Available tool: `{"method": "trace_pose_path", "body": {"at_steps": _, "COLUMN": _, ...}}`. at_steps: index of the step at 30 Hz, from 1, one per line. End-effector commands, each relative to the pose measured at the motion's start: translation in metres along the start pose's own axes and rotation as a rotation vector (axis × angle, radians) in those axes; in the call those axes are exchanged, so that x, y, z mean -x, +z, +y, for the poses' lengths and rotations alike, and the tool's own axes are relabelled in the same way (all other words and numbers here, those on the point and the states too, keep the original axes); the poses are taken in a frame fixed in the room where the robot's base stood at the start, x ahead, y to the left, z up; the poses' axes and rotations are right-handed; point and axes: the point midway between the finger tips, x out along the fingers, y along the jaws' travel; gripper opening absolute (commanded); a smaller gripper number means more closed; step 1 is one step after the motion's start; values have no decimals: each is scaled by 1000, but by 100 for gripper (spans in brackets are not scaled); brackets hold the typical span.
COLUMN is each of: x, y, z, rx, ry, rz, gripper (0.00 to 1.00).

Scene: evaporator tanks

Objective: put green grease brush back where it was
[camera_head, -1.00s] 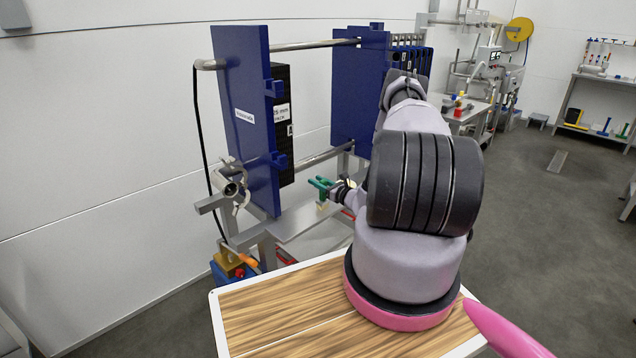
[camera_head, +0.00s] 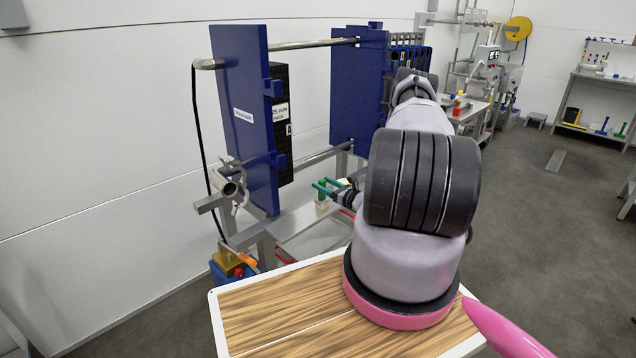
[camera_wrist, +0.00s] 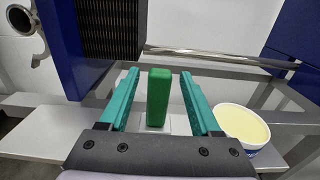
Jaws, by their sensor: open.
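The green grease brush (camera_wrist: 158,97) shows in the wrist view as an upright green block-shaped handle. It stands between the two teal fingers of my gripper (camera_wrist: 160,92), with a gap on each side. My gripper is open around it and the fingers do not appear to touch it.
A white tub of pale yellow grease (camera_wrist: 243,126) stands close to the right finger. The blue plate frame (camera_head: 244,120) with its black plate pack (camera_head: 283,125) rises above. A metal rail (camera_wrist: 215,57) crosses behind. A wooden-topped surface (camera_head: 280,310) is in front.

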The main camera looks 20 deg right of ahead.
Motion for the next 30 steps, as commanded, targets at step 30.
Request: {"method": "trace_pose_path", "body": {"at_steps": 30, "x": 33, "y": 143, "z": 60, "rx": 231, "ry": 426, "rz": -9, "gripper": 64}}
